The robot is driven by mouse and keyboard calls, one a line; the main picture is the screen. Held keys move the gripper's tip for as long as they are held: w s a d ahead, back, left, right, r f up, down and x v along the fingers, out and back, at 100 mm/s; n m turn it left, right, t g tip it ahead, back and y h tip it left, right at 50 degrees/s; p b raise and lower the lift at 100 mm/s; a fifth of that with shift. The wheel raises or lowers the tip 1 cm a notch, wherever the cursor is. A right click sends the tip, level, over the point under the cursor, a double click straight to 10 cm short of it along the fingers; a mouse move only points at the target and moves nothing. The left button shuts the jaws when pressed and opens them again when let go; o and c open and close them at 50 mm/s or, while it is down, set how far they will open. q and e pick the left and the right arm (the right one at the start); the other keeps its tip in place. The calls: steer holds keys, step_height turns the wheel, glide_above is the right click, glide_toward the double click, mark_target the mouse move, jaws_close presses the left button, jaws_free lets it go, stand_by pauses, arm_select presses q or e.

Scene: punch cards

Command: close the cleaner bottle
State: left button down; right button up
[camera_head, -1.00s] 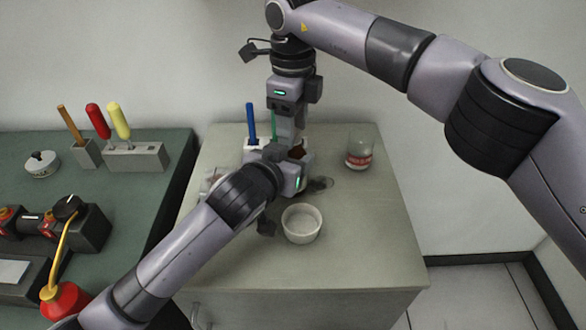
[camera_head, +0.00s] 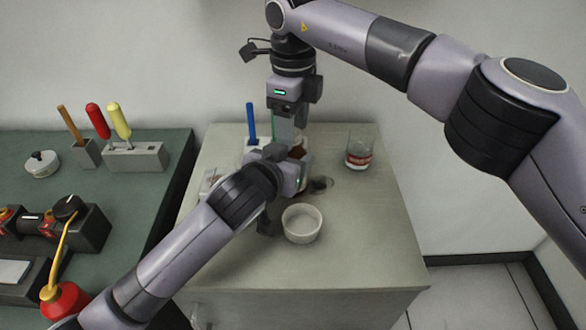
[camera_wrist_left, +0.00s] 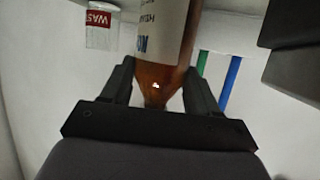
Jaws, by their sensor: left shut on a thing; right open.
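The cleaner bottle is brown with a white label (camera_wrist_left: 160,30); its brown body (camera_head: 298,151) shows only partly in the head view. My left gripper (camera_head: 294,168) is shut on it; in the left wrist view the fingers (camera_wrist_left: 158,85) flank its tapering part. My right gripper (camera_head: 288,128) points down just above the bottle and is open; its fingertips are partly hidden. I cannot make out the cap or the bottle's mouth. A small dark round shape (camera_head: 321,184) lies right of my left gripper; I cannot tell what it is.
A white bowl (camera_head: 301,223) stands in front on the grey cabinet top (camera_head: 360,240). A glass with a red label (camera_head: 359,151) stands back right. Blue (camera_head: 251,122) and green (camera_wrist_left: 205,70) sticks stand behind. The cabinet's right front is clear.

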steer(key=shift+r, duration=3.75)
arm_select(q)
steer(key=shift+c, duration=0.9)
jaws_free()
steer(key=v, duration=0.7)
arm_select(e)
steer(key=shift+f, duration=0.25)
